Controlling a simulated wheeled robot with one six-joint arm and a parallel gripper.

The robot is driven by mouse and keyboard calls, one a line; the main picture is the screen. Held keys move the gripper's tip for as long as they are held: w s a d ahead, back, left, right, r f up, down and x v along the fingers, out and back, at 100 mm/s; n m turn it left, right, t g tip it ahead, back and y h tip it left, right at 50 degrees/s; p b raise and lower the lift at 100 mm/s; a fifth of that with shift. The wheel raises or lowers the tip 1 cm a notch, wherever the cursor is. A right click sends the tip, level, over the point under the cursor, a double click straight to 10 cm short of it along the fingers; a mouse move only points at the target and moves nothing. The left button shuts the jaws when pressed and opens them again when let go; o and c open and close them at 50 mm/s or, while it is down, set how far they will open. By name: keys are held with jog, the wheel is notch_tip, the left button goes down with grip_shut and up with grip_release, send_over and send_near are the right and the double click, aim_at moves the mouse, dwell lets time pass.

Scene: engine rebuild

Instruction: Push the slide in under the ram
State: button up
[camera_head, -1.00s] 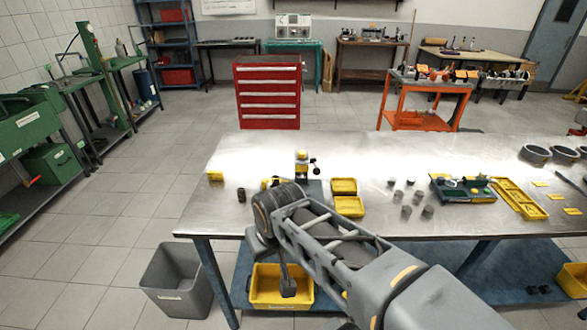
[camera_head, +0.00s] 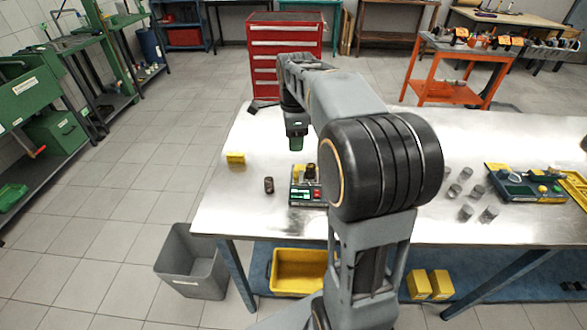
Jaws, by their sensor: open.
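A small bench press unit (camera_head: 306,194) with a green display and a red part stands on the steel table, left of my arm. Yellow and dark parts show at its top. The slide and the ram are too small to tell apart here. My gripper (camera_head: 297,138) hangs from the wrist, pointing down, and appears in line with the top of the unit. It is open, with nothing seen in it. Its fingertips are small and dark, and I cannot tell whether they touch the unit. My arm hides the table just right of the unit.
A dark cylinder (camera_head: 269,185) and a yellow block (camera_head: 236,159) stand left of the unit. Several grey cylinders (camera_head: 466,212) and a blue tray (camera_head: 520,187) are to the right. The steel table (camera_head: 222,205) is clear at its left front.

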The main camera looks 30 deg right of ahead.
aim_at(296, 169)
jog(key=f, duration=1.1)
jog(key=shift+s+d+f, duration=0.1)
jog(key=shift+d+f, duration=0.1)
jog(key=shift+f, duration=0.15)
grip_shut()
